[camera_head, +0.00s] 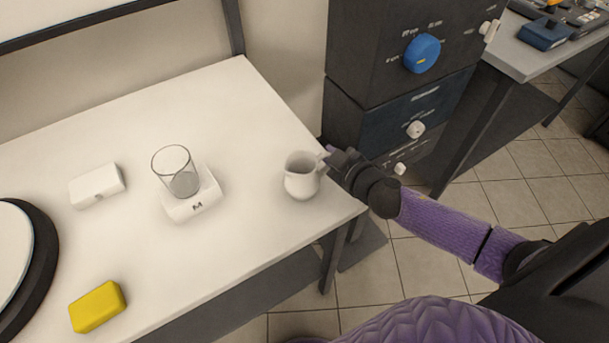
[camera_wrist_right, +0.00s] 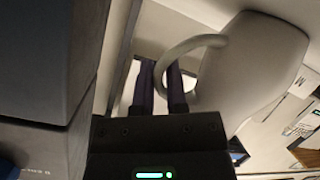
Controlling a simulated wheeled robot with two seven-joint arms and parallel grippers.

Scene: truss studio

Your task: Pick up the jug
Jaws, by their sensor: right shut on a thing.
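The jug (camera_head: 301,182) is small and white, near the right edge of the white table (camera_head: 252,129). It looks upright; I cannot tell whether its base touches the table. My right gripper (camera_head: 329,164) reaches in from the right and is shut on the jug's handle. In the right wrist view, the jug (camera_wrist_right: 258,68) fills the upper right, and its curved handle runs to the dark fingers of my right gripper (camera_wrist_right: 160,88). The fingertips partly hide the handle. My left gripper is not in view.
A glass beaker (camera_head: 177,174) stands on a small white scale (camera_head: 191,206) left of the jug. A white box (camera_head: 96,186), a yellow block (camera_head: 97,307) and a round black-rimmed object (camera_head: 44,262) lie further left. A dark cabinet (camera_head: 372,60) with knobs stands behind my right gripper.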

